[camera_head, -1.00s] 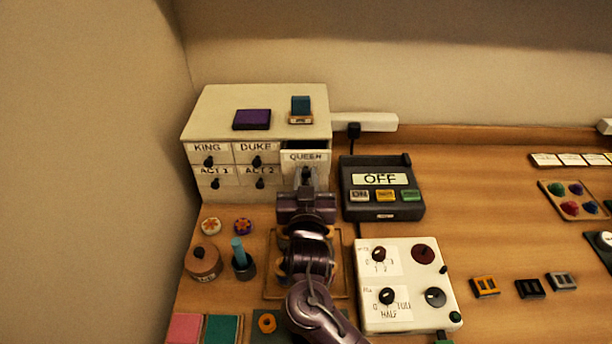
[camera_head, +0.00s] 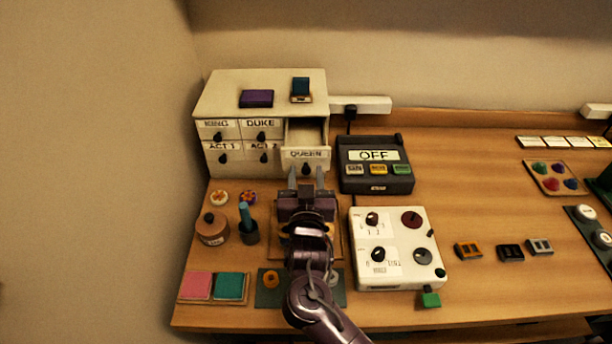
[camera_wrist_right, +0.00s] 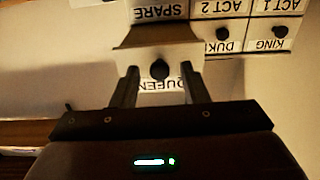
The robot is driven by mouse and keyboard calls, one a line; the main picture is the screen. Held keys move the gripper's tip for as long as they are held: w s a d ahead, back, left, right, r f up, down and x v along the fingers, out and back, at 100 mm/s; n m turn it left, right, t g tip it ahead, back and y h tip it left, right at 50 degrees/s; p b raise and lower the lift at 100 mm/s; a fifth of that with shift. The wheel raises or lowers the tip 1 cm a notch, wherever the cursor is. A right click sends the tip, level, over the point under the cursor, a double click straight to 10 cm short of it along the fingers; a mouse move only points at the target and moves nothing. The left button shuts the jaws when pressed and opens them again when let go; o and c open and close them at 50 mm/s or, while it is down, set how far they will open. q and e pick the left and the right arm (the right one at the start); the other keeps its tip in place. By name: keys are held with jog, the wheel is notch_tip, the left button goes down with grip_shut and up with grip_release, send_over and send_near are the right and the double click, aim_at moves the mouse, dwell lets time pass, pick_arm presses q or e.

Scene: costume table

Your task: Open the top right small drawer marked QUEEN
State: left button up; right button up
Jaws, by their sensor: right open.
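The small QUEEN drawer (camera_head: 318,154) at the top right of the cream cabinet (camera_head: 215,97) is pulled out, and its hollow inside shows behind its labelled front. Its dark knob (camera_head: 306,169) faces my right gripper (camera_head: 306,174). My right gripper is open, its two fingers apart on either side of the knob in the picture. In the right wrist view, which is upside down, the knob (camera_wrist_right: 160,69) appears between the open fingers (camera_wrist_right: 159,80) without visible contact, and the QUEEN label is partly hidden by a finger. My left gripper is not in view.
KING and DUKE drawers (camera_head: 261,130) and the lower drawers are shut. A purple block (camera_head: 256,98) and a teal block on a stand (camera_head: 301,89) are on the cabinet. The OFF box (camera_head: 376,166) stands close on the right, a knobbed white panel (camera_head: 398,272) nearer.

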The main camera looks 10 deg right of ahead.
jog(key=shift+s, duration=0.15)
jog(key=shift+s+a+f, duration=0.1)
jog(key=shift+s+f, duration=0.05)
jog(key=shift+s, duration=0.25)
pick_arm(q)
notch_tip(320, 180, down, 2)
jog(key=shift+b, duration=1)
pick_arm(e)
jog(key=s+a, duration=0.1)
jog(key=s, duration=0.5)
jog(key=shift+s+a, duration=0.2)
jog(key=shift+s, duration=0.1)
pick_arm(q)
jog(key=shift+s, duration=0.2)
